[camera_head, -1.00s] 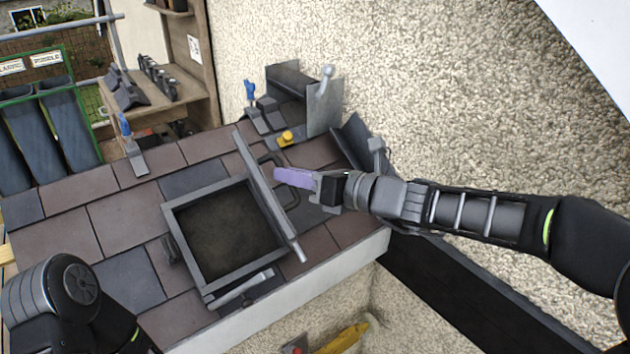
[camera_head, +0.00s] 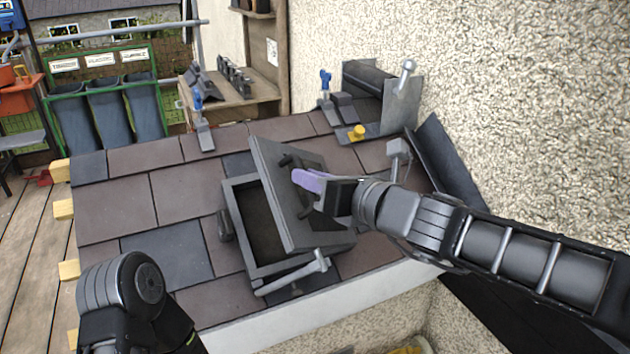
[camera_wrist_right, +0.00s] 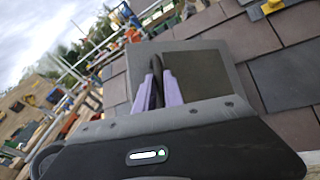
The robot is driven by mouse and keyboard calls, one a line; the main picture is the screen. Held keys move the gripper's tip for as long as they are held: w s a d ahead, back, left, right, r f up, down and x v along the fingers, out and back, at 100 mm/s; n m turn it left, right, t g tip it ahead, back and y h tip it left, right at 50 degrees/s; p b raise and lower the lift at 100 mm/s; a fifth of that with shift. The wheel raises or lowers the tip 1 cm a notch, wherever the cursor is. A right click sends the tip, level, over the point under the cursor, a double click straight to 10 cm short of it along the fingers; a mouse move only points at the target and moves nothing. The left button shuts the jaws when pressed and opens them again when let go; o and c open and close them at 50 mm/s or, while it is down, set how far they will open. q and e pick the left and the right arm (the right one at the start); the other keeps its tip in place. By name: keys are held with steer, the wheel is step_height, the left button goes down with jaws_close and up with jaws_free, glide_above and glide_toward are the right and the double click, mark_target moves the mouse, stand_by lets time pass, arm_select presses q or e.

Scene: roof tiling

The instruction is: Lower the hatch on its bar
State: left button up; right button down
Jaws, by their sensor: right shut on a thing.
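The grey hatch lid (camera_head: 273,172) leans at a slant over the dark square opening of its frame (camera_head: 234,207), set in the tiled roof. My right gripper (camera_head: 308,181), with purple fingers, is shut on the lid's dark handle on its upper face. In the right wrist view the purple fingers (camera_wrist_right: 160,90) are close together before a grey panel. My left gripper is out of view.
Clamps with blue handles (camera_head: 200,120) stand on the roof's far edge. A yellow knob (camera_head: 357,132), grey flashing (camera_head: 402,104) and a mallet-like tool (camera_head: 398,152) lie near the rough wall at right. Bare tiles (camera_head: 110,205) lie left of the hatch.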

steer(key=shift+s+a, duration=0.15)
steer(key=shift+a, duration=0.15)
steer(key=c, duration=1.7)
jaws_free()
steer(key=shift+a, duration=0.15)
steer(key=shift+s+d+r, duration=0.15)
steer(key=shift+s+d, duration=0.1)
steer(key=shift+d, duration=0.2)
steer(key=p+v, duration=0.2)
steer(key=v, duration=0.4)
steer(key=shift+s+d, duration=0.25)
steer(key=shift+d, duration=0.05)
